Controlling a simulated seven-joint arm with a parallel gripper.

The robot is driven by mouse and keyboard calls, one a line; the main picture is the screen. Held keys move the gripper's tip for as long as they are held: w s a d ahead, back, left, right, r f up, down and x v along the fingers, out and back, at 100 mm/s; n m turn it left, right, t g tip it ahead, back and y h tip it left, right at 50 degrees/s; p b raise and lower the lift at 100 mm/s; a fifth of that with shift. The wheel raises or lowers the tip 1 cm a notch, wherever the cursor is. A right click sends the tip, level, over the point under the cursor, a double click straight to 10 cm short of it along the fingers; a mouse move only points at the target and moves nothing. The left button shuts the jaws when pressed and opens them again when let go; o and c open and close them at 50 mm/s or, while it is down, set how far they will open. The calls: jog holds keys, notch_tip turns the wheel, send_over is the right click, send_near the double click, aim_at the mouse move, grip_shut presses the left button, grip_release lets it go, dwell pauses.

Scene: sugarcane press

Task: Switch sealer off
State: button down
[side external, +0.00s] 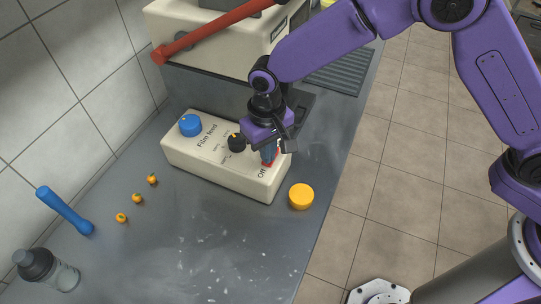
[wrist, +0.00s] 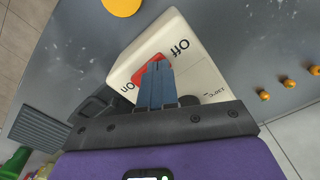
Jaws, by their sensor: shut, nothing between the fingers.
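The sealer (side external: 225,160) is a cream box on the grey counter, with a blue knob (side external: 190,125), a black knob (side external: 237,142) and a red rocker switch (side external: 271,158) marked "Off" at its right end. My gripper (side external: 268,154) is shut and empty, pointing down at the red switch. In the wrist view the sealer (wrist: 205,72) shows "Off" and "on" on either side of the red switch (wrist: 150,70). The blue-grey fingertips (wrist: 156,68) overlap the switch and hide part of it. I cannot tell whether they touch it or which way it is tilted.
A yellow-orange round lid (side external: 301,196) lies beside the sealer's right end. A cream machine with a red handle (side external: 215,32) stands behind. Several small orange pieces (side external: 137,198), a blue tool (side external: 64,210) and a bottle (side external: 46,269) are at left. The front counter is clear.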

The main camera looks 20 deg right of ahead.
jog(key=shift+r, duration=3.35)
jog(key=s+d+r+n, duration=0.2)
jog(key=s+d+n, duration=0.1)
jog(key=s+d, duration=0.5)
jog(key=s+d+r+n, duration=0.2)
jog(key=s+d, duration=0.6)
jog(key=d, duration=0.6)
jog(key=s+d+r+n, duration=0.2)
jog(key=s+d+n, duration=0.2)
jog(key=s+d, duration=0.4)
jog(key=d, duration=0.3)
jog(key=shift+s+d+r+n, duration=0.15)
jog(key=shift+r+n, duration=0.15)
